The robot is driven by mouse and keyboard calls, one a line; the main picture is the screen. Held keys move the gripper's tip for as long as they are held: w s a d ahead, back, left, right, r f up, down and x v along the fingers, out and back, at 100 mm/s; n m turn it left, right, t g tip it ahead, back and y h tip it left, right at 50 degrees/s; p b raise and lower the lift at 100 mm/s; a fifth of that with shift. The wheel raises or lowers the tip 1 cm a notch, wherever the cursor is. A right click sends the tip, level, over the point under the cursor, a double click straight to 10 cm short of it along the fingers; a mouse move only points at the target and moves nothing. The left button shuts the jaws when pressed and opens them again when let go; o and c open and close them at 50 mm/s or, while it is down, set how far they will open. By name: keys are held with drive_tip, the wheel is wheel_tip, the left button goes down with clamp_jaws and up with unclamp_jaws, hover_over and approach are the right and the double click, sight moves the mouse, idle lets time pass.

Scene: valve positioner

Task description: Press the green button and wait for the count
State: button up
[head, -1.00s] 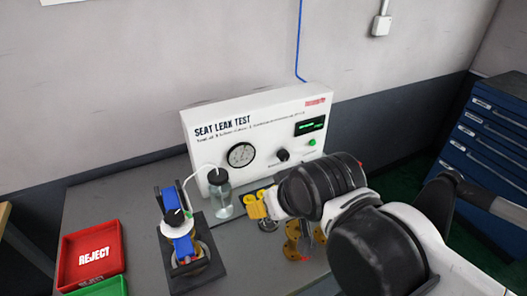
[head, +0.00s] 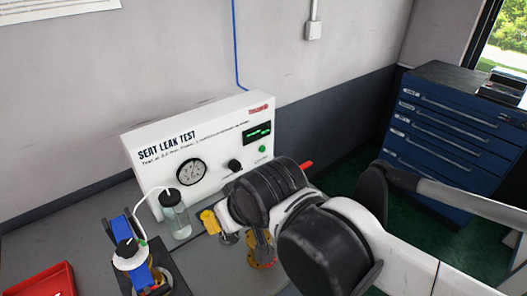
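The seat leak test box (head: 145,172) stands on the grey bench against the wall, with its face toward me. The small green button (head: 263,149) is at the right of its face, below a dark display (head: 257,132) with green characters too small to read. Nothing covers the button in the head view. My black and white arm reaches in from the right, with its end below and in front of the box's right part. My gripper's fingers are hidden by the arm, so I cannot see whether they touch anything.
A gauge (head: 191,172) and black knob (head: 235,165) are on the box. A red tray (head: 42,282) is at left; a blue cabinet (head: 455,140) is at right.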

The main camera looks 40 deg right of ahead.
clamp_jaws()
idle(1.1)
